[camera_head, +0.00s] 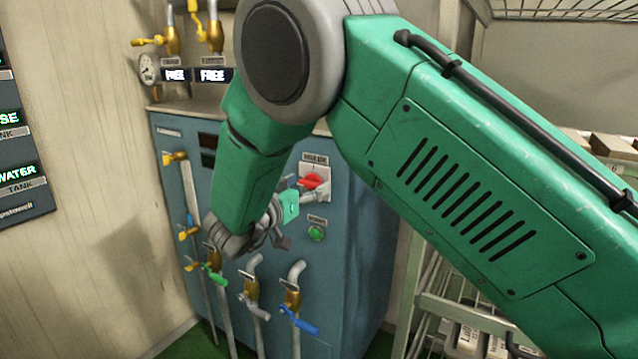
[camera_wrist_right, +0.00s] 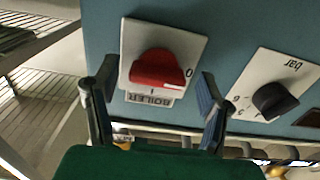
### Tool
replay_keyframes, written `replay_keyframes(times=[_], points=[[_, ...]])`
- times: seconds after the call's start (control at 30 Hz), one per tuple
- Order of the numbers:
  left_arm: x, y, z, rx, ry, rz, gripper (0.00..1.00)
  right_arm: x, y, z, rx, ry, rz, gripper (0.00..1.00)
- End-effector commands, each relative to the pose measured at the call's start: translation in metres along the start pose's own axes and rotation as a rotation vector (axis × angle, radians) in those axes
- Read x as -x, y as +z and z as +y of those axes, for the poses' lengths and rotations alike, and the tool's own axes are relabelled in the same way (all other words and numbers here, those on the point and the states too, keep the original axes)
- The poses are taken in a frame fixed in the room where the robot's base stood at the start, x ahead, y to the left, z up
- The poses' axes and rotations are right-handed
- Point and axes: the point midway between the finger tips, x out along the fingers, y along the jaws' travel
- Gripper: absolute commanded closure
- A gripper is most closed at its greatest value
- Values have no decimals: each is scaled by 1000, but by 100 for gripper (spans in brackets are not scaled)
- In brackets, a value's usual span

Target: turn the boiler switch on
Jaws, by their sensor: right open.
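The boiler switch (camera_head: 313,181) is a red rotary knob on a white plate, on the front of a blue machine. It also shows in the right wrist view (camera_wrist_right: 158,70), upside down, above a label reading BOILER. Its white mark is at the right end, by the "0"; an "I" is printed below the knob. My right gripper (camera_wrist_right: 157,82) is open, with one finger on each side of the knob and visible gaps between. In the head view this gripper (camera_head: 306,192) is partly hidden by my own arm. My left gripper is not in view.
A black knob marked bar (camera_wrist_right: 275,100) sits beside the switch in the wrist view. A green button (camera_head: 316,233) is below the switch. Several taps, including one with a blue handle (camera_head: 300,322), stick out lower down. A wire rack (camera_head: 460,310) stands at the right.

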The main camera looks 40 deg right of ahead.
Motion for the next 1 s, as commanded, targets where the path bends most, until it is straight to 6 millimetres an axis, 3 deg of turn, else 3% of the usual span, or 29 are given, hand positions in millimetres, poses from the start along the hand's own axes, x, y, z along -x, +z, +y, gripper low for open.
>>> replay_keyframes(times=[0.37, 0.5, 0.53, 1.0], points=[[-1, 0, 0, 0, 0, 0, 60, 1, 0, 0, 1, 0, -1, 34], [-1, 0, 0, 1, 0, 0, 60, 0, 1, 0, 0, 0, -2, 80], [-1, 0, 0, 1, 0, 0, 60, -1, 1, 0, 0, 0, -3, 84], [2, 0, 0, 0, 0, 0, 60, -2, 1, -1, -83, -2, -3, 84]])
